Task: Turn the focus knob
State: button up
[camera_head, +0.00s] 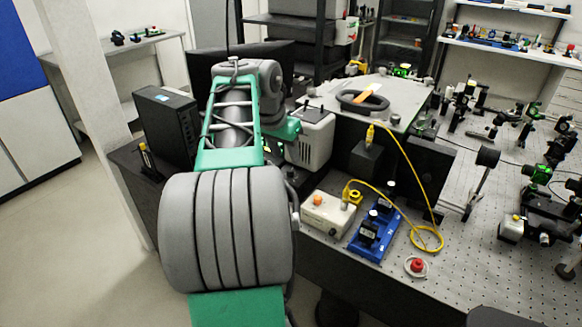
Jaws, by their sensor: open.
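I cannot tell which part is the focus knob. A red knob or button (417,265) sits on a round white base at the bench's front edge. A small white box (329,214) with an orange knob (318,199) on top stands to its left. A blue device (374,233) with black parts lies between them. My grey and green arm (232,130) reaches over the bench's left end, and its far end is beside a grey vented housing (312,139). I cannot make out my gripper's fingers; they are hidden or out of view.
A yellow cable (409,180) loops over the perforated bench top (470,262). A dark box (367,158) stands behind the blue device. A grey plate (345,91) with a black ring stands farther back. Optical mounts crowd the right. A black computer case (165,120) stands left of my arm.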

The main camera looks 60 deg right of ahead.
aim_at(291, 170)
jog(key=x, duration=0.6)
jog(key=shift+d+f, duration=0.1)
jog(key=shift+f, duration=0.25)
jog(key=shift+c, duration=0.2)
grip_shut()
